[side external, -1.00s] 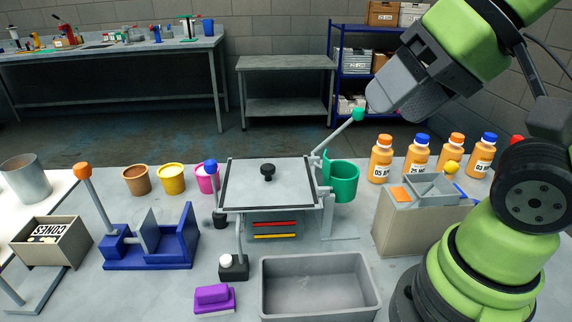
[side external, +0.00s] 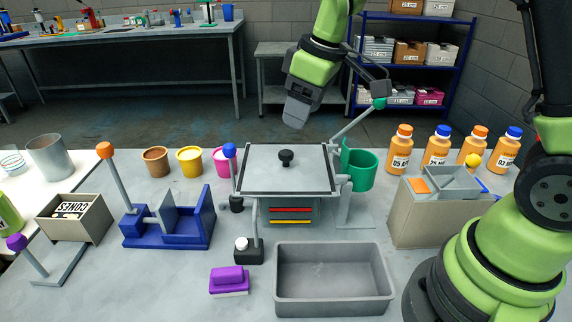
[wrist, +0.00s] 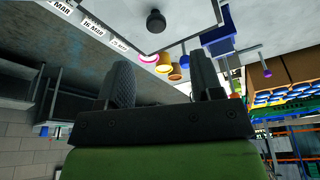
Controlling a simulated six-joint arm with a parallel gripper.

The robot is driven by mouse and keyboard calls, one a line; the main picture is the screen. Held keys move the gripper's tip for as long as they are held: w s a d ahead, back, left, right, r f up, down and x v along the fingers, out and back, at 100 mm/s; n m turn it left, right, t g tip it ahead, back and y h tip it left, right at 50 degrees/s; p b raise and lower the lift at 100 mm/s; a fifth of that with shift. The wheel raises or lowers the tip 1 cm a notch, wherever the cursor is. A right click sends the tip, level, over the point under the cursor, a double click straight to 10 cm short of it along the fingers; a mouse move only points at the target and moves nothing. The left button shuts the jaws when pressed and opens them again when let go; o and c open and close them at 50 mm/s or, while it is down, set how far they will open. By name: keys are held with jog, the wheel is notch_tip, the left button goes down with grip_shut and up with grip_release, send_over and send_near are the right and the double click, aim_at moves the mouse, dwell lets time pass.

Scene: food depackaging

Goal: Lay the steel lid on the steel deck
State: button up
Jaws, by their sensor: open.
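The steel lid (side external: 262,170) is a flat grey plate with a dark edge and a black knob (side external: 286,157). It lies level on top of the machine at the middle of the table. The lid and knob also show at the top of the wrist view (wrist: 155,21). I cannot pick out the steel deck apart from the lid; it may be hidden beneath it. My gripper (side external: 295,112) is above and behind the lid, apart from it. In the wrist view its two fingers (wrist: 165,82) stand apart with nothing between them.
A lever with a green knob (side external: 379,103) rises right of the lid, near a green cup (side external: 360,172). A blue-knobbed lever (side external: 229,150) stands at the left. A grey bin (side external: 333,302) is in front. Orange bottles (side external: 402,148) stand at the right, paint tubs (side external: 189,161) at the left.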

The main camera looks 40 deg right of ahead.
send_over(286, 152)
jog(key=s, duration=0.2)
notch_tip(286, 152, down, 4)
jog(key=shift+s+d+f, duration=0.1)
jog(key=shift+d+f, duration=0.05)
jog(key=shift+f, duration=0.05)
jog(key=x, duration=0.5)
jog(key=shift+w+d+f, duration=0.15)
jog(key=shift+w+f, duration=0.1)
jog(key=shift+w, duration=0.1)
jog(key=shift+c, duration=0.4)
grip_shut()
